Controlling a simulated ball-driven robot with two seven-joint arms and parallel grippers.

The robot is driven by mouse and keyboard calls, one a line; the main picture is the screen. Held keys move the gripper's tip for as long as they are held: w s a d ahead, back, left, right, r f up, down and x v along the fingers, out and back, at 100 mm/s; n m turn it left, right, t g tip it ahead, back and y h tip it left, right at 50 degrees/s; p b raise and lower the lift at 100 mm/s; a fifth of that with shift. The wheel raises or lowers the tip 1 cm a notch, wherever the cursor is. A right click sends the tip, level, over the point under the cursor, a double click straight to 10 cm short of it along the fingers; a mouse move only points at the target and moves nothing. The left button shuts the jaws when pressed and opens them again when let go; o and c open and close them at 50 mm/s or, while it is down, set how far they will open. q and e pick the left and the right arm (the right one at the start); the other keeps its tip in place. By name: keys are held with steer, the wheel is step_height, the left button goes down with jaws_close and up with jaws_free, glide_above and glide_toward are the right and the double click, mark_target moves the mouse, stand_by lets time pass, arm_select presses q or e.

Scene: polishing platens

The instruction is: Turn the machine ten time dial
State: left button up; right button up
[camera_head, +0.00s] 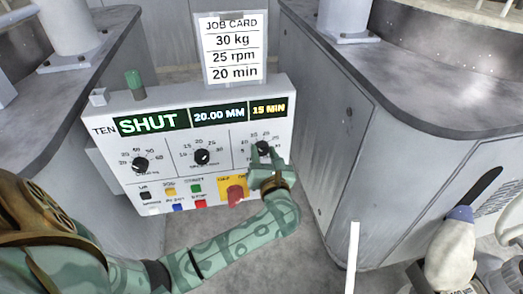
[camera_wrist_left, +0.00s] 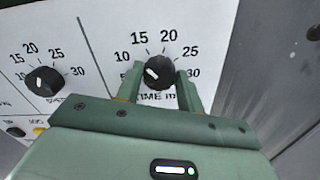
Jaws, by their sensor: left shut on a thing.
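The control panel of machine TEN (camera_head: 178,190) shows SHUT, 20.00 MM and 15 MIN on its displays. The time dial (camera_head: 263,147) is a black knob at the right of the dial row. It also shows in the left wrist view (camera_wrist_left: 159,74), its white mark towards the upper left, below the 15. My left gripper (camera_head: 265,154) is shut on this dial, one finger on each side. My right gripper is not in view.
The job card (camera_head: 234,50) above the panel reads 30 kg, 25 rpm, 20 min. Two other dials, the middle one (camera_head: 202,157) nearest, sit left of the time dial. Coloured buttons and a red knob (camera_head: 235,193) lie below, close to my left wrist.

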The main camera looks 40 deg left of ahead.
arm_select(q)
steer(key=shift+d+r+m+p, duration=0.1)
steer(key=shift+r+m+p, duration=0.1)
steer(key=shift+m+p, duration=0.6)
steer(key=m+p, duration=0.2)
steer(key=m, duration=0.2)
steer(key=m+p, duration=0.3)
steer(key=m, duration=0.1)
steer(key=shift+d+f, duration=0.1)
steer(key=shift+f, duration=0.15)
steer(key=shift+f+m+p, duration=0.1)
steer(key=shift+m+p, duration=0.3)
steer(key=shift+m, duration=0.5)
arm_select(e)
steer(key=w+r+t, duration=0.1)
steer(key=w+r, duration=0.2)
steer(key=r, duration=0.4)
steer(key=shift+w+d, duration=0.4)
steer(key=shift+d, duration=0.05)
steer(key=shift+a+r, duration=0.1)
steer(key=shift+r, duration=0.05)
arm_select(q)
steer(key=shift+f, duration=0.1)
steer(key=o, duration=1)
